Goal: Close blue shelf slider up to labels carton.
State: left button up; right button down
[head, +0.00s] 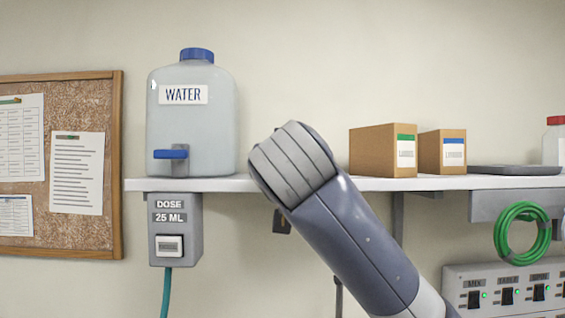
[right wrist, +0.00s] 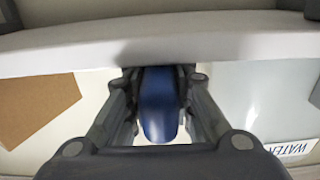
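The blue slider (right wrist: 159,105) shows in the right wrist view, at the white shelf's edge. My right gripper (right wrist: 160,82) has a finger close against each side of it and looks shut on it. In the head view my right arm hides the slider and the gripper. Two brown cartons stand on the shelf (head: 265,185) right of the arm: one with a green-striped label (head: 376,152), one with a blue-striped label (head: 430,152). Their print is too small to read surely. One brown carton (right wrist: 38,105) shows left in the wrist view. My left gripper is not in view.
A water container (head: 192,125) with a blue tap stands on the shelf's left end, above a dose box (head: 175,230). A grey flat device (head: 515,170) lies right of the cartons. A green hose coil (head: 522,230) and switch panel (head: 505,290) are lower right.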

jog(key=shift+d, duration=0.1)
jog(key=d+b, duration=0.1)
jog(key=d, duration=0.1)
jog(key=d+b, duration=0.2)
jog(key=d, duration=0.1)
jog(key=shift+w+f, duration=0.1)
jog(key=shift+f, duration=0.1)
jog(key=d, duration=0.2)
jog(key=d+b, duration=0.1)
jog(key=d, duration=0.5)
jog(key=shift+w+r, duration=0.1)
jog(key=shift+r, duration=0.15)
jog(key=shift+a, duration=0.45)
jog(key=c, duration=1.4)
grip_release()
jog(key=shift+c, duration=0.2)
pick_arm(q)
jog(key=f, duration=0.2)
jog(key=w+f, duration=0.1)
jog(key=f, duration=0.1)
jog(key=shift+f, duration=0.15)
pick_arm(e)
jog(key=shift+o, duration=0.2)
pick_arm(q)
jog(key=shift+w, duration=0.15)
pick_arm(e)
jog(key=s, duration=1.2)
jog(key=shift+d, duration=0.25)
